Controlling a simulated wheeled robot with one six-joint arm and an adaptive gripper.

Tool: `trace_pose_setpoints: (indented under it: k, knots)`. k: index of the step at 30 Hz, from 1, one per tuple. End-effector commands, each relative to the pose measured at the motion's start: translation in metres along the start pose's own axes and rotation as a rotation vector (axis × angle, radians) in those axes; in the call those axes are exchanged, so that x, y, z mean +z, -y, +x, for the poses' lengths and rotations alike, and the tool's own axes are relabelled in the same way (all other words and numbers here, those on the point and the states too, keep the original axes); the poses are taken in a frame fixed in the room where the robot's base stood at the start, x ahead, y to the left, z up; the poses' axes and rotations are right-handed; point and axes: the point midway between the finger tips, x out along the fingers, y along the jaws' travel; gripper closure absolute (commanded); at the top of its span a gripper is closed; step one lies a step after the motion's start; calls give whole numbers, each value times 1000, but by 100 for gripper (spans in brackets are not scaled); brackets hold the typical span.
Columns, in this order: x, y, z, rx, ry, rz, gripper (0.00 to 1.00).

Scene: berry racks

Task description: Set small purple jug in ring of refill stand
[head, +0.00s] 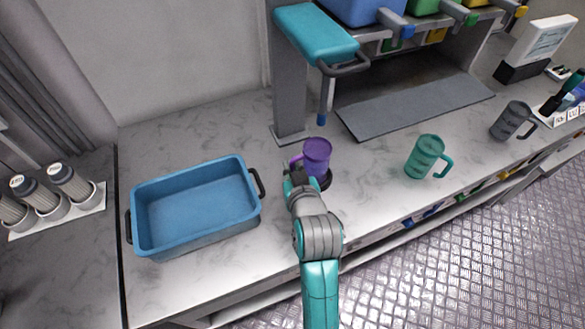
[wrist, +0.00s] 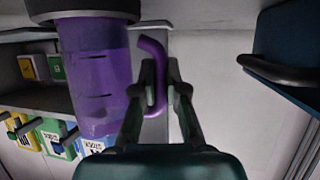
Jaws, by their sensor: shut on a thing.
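A wider dark round piece (head: 325,181) surrounds the jug's lower end and also shows in the wrist view (wrist: 80,8). I cannot tell whether the jug rests fully in it. The refill stand (head: 289,90), a grey post with a teal head and a blue spout, rises behind the jug.
A blue bin (head: 190,240) with dark handles sits left of my gripper. A green jug (head: 423,157) and a grey jug (head: 509,121) stand to the right. A dark grey mat (head: 415,105) lies behind them. Counter space is clear between the purple and green jugs.

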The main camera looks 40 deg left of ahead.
Motion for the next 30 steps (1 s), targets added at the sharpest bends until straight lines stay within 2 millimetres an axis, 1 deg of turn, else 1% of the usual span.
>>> trace_pose_setpoints:
  k: [11,12,14,15,25,28,30]
  knots:
    - [4,0,2,0,-1,0,100]
    - [4,0,2,0,-1,0,82]
    - [4,0,1,0,-1,0,66]
    - [4,0,1,0,-1,0,64]
    - [1,0,0,0,-2,-1,64]
    - [2,0,-9,0,-3,0,64]
    - [2,0,-19,0,-2,0,64]
